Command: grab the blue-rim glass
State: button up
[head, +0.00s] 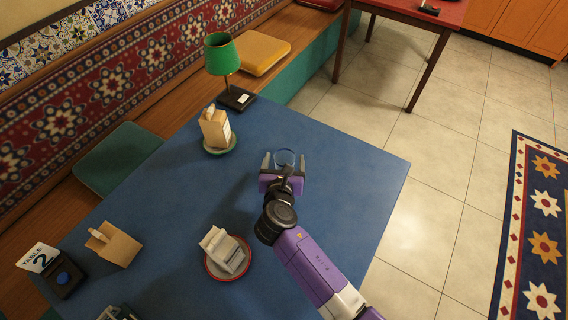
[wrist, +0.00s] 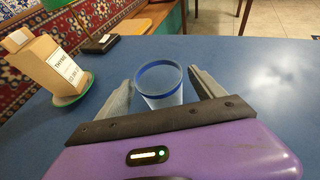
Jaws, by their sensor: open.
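The blue-rim glass (head: 285,157) is a clear tumbler with a blue rim, standing upright on the blue table (head: 345,190). It also shows in the wrist view (wrist: 160,84), in the middle ahead of the purple gripper body. My gripper (wrist: 160,88) is open, one grey finger on each side of the glass. The glass sits between the fingers; I cannot tell whether either touches it. In the head view my gripper (head: 284,162) is at the glass, and its lower part is partly hidden.
A thyme carton (wrist: 48,62) on a green saucer (wrist: 75,92) stands left of the gripper. A green lamp (head: 222,55) is at the back. The table right of the glass is clear.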

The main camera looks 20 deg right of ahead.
aim_at(285, 155)
jog(key=shift+x, duration=1.85)
jog(key=c, duration=1.5)
